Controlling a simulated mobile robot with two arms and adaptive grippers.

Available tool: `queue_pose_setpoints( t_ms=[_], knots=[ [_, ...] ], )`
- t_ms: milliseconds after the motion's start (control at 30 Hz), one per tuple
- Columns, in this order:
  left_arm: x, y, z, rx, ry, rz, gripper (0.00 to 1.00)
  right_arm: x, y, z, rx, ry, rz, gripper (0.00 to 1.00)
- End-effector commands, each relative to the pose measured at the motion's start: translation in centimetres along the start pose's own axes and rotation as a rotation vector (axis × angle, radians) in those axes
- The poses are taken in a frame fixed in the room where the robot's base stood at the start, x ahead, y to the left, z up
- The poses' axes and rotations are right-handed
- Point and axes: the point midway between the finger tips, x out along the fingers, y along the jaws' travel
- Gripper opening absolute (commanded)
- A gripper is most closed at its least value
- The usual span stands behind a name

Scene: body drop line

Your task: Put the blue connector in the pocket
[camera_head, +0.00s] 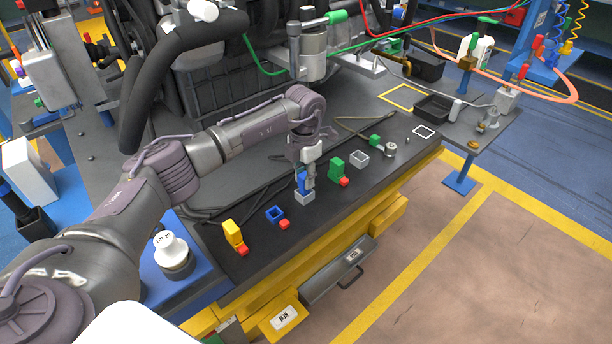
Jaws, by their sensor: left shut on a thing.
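My left gripper (307,178) reaches down over the dark bench and is shut on the blue connector (301,181). The fingers hide part of the connector. Directly under it is a light grey block (304,198); I cannot tell whether the connector is inside it, touching it or just above it. A blue open square frame (275,214) with a red piece at its front sits to the left. A grey open square frame (359,158) lies to the right. Which of these is the pocket is not clear from the picture. My right gripper is not in view.
A yellow connector (233,232) with a red piece stands at the left, and a green connector (337,168) with a red piece close right of the gripper. Farther right are a small green part (375,140) and a black tray (434,109). Cables lie behind.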

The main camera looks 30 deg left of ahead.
Motion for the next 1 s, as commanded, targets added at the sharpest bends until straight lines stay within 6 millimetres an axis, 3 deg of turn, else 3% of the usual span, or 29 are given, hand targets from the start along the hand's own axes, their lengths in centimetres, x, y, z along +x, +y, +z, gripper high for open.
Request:
queue_pose_setpoints(
  t_ms=[433,467,600,1000],
  knots=[
    [0.95,0.01,0.00,0.000,0.000,0.000,0.00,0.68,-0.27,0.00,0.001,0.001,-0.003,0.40],
    [0.84,0.01,0.01,0.000,0.000,0.000,0.32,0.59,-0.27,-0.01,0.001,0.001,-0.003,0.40],
    [0.83,0.00,0.01,0.000,0.000,0.000,0.55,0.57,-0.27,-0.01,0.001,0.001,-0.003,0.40],
    [0.17,0.01,0.07,0.000,-0.002,0.001,0.56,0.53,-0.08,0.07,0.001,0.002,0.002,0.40]
  ],
)
